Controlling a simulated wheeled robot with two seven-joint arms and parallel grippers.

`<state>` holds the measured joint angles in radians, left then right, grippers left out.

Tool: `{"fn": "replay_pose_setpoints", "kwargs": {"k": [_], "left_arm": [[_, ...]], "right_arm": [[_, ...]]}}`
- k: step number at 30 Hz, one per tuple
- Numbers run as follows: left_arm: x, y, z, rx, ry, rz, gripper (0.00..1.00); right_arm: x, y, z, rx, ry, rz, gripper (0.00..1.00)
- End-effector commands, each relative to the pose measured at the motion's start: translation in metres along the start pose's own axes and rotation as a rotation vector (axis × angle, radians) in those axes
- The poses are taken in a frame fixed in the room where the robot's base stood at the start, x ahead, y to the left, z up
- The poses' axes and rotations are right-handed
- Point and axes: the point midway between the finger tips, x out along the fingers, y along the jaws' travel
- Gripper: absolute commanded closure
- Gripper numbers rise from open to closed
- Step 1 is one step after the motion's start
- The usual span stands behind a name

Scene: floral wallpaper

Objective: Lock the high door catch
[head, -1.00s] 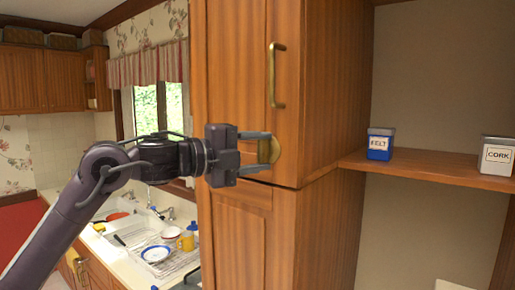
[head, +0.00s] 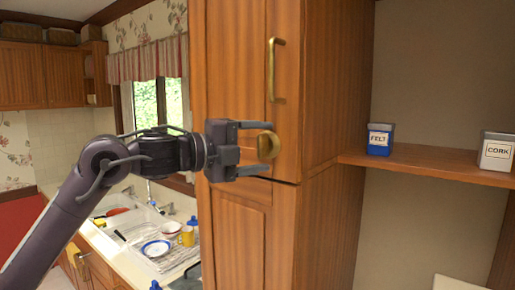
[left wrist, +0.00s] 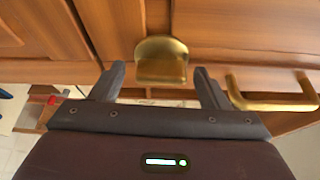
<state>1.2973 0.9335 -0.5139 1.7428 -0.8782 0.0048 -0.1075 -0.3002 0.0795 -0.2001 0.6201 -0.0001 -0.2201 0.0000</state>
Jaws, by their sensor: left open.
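The high door catch (head: 267,146) is a rounded brass piece low on the upper wooden cabinet door (head: 235,60), just above the seam with the lower door. It also shows in the left wrist view (left wrist: 161,60), at the top middle. My left gripper (head: 264,149) is open, with one finger above and one below the catch in the head view. In the left wrist view the catch lies between and slightly beyond the fingertips, with gaps on both sides. I cannot tell whether the catch is locked. My right gripper is not in view.
A brass door handle (head: 276,70) stands above the catch; it shows at the right in the left wrist view (left wrist: 275,98). A shelf (head: 430,163) to the right holds a blue FELT box (head: 380,140) and a CORK box (head: 497,152). A sink and dishes lie behind my left arm.

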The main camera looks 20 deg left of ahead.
Motion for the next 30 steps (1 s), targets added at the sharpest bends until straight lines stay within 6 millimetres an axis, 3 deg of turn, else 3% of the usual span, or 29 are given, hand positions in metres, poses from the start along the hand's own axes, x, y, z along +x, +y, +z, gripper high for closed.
{"fn": "replay_pose_setpoints", "kwargs": {"k": [15,30], "left_arm": [[-0.070,0.004,0.000,0.002,-0.001,0.001,0.31],[-0.077,0.000,0.000,0.001,0.000,0.001,0.31]], "right_arm": [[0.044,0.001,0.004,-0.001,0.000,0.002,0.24],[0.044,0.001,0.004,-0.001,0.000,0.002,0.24]]}}
